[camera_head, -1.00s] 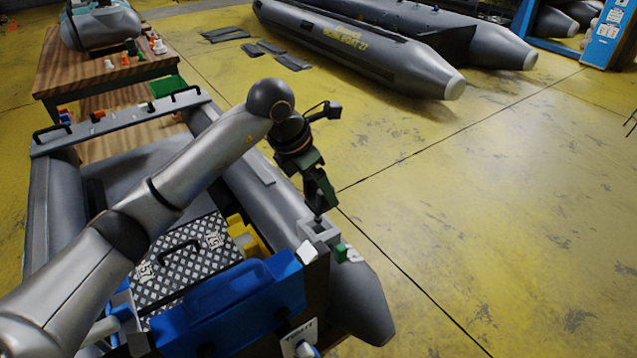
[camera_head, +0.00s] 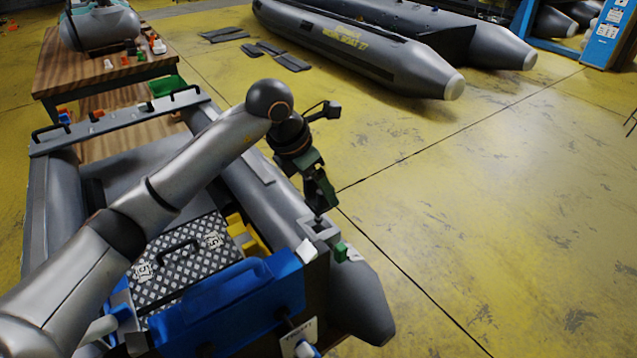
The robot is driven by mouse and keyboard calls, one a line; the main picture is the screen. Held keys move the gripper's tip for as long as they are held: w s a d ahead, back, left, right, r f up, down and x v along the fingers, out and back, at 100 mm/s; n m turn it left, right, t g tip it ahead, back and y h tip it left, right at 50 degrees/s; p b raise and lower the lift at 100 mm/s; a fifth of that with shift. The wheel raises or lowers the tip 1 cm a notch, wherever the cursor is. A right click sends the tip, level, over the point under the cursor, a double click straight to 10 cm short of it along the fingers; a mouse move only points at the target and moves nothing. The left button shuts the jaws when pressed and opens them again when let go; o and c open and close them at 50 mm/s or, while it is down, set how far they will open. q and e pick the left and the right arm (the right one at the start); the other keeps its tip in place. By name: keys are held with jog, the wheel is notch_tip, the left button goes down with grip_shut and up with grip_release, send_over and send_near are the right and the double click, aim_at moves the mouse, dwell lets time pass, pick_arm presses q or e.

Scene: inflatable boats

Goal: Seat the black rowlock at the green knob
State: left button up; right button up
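The green knob (camera_head: 341,252) is on the side of a grey square bracket (camera_head: 318,229) at the rear right corner of the near grey boat. My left gripper (camera_head: 319,203) is just above this bracket, pointing down. Its fingers look shut on a small dark piece, which seems to be the black rowlock (camera_head: 317,214). The rowlock's lower end is at the bracket's opening. The fingers hide most of it, and I cannot tell how deep it sits. My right gripper is not in view.
A blue motor-like block (camera_head: 230,305) and a white knob (camera_head: 307,250) are close to the bracket. My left arm crosses above the near boat (camera_head: 350,300). A wooden table (camera_head: 100,75) with small parts stands at the back left. The yellow floor (camera_head: 480,220) on the right is clear.

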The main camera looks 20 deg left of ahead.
pick_arm(q)
jog(key=shift+f+b, duration=0.95)
jog(key=shift+f, duration=0.45)
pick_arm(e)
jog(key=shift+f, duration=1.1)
pick_arm(q)
jog(key=shift+f, duration=0.3)
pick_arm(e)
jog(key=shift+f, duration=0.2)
